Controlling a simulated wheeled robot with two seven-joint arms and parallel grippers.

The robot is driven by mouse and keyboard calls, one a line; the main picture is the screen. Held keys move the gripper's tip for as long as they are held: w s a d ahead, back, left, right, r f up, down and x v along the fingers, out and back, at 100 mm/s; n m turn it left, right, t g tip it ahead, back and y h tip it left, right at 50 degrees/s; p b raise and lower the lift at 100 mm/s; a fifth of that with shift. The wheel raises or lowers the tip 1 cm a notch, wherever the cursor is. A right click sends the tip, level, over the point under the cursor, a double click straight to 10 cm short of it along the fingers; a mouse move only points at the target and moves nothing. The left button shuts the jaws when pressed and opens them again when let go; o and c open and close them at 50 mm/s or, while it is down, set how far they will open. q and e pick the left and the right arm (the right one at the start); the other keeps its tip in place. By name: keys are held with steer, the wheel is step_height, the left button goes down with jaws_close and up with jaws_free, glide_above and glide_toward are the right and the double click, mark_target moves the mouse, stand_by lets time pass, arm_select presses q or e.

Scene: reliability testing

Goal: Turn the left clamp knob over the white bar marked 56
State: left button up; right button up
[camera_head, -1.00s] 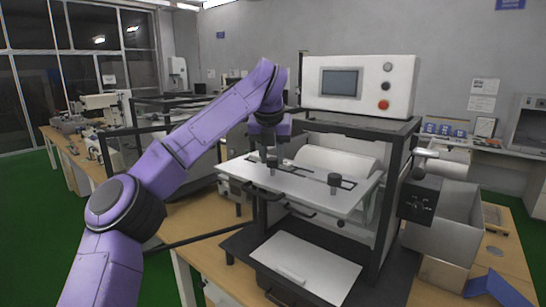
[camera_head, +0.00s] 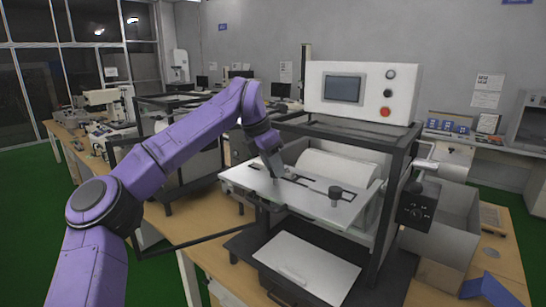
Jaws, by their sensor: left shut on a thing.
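The white bar (camera_head: 308,204) is a flat plate across the front of the test machine; no number on it is legible. My left gripper (camera_head: 277,172) reaches down from the upper left onto the left part of the bar. It is shut on the left clamp knob, which its fingers mostly hide. The right clamp knob (camera_head: 335,192), dark and short, stands free on the right part of the bar. A dark slotted strip runs along the bar between them. My right gripper is not in view.
A white control box (camera_head: 361,92) with a screen and buttons sits on the machine's dark frame. A white roller (camera_head: 338,167) lies behind the bar. A lower white plate (camera_head: 306,268) is below. A grey open box (camera_head: 445,215) stands at the right.

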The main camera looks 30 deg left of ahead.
arm_select(q)
steer(key=shift+f+m+p, duration=0.2)
steer(key=shift+m+p, duration=0.3)
steer(key=shift+m, duration=0.1)
steer(key=shift+h, duration=0.3)
steer(key=o, duration=1)
steer(key=shift+o, duration=0.2)
steer(key=shift+w, duration=0.25)
steer(key=v, duration=1)
steer(key=shift+r, duration=0.3)
steer(key=shift+w, duration=0.1)
